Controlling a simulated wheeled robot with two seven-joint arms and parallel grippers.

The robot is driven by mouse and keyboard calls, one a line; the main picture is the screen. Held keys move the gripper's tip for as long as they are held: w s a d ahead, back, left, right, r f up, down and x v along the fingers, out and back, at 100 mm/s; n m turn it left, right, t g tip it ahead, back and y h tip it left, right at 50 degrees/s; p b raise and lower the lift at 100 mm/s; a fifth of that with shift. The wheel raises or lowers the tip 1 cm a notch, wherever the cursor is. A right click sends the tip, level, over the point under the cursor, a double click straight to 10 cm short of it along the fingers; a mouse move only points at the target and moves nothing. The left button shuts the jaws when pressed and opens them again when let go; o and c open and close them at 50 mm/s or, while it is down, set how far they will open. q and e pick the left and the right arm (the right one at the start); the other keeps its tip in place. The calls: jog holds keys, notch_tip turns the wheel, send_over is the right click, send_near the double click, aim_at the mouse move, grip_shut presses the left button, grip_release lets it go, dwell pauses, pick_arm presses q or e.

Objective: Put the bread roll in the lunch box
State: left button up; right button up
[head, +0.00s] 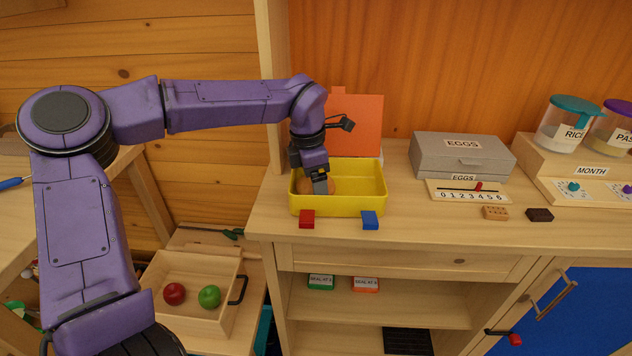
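The yellow lunch box (345,209) stands on the wooden counter, open at the top. An orange panel (360,118), perhaps its lid, stands upright behind it. A tan, rounded bread roll (303,187) is at the left inside the box, partly hidden by my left gripper (319,186). The gripper points down into the box with its fingers at the roll. Whether the fingers grip the roll or stand apart from it cannot be seen. My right gripper is not in view.
A red block (306,219) and a blue block (369,220) sit at the box's front. A grey egg carton (462,156) and a number slider board (468,192) stand to the right. A wooden tray (198,265) with two apples is lower left.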

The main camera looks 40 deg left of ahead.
aim_at(309, 181)
pick_arm(q)
jog(key=o, duration=0.8)
jog(key=shift+f, duration=0.1)
jog(key=shift+c, duration=0.2)
notch_tip(309, 181, up, 12)
jog(key=s, duration=0.1)
jog(key=shift+a+p, duration=0.4)
jog(key=shift+s, duration=0.1)
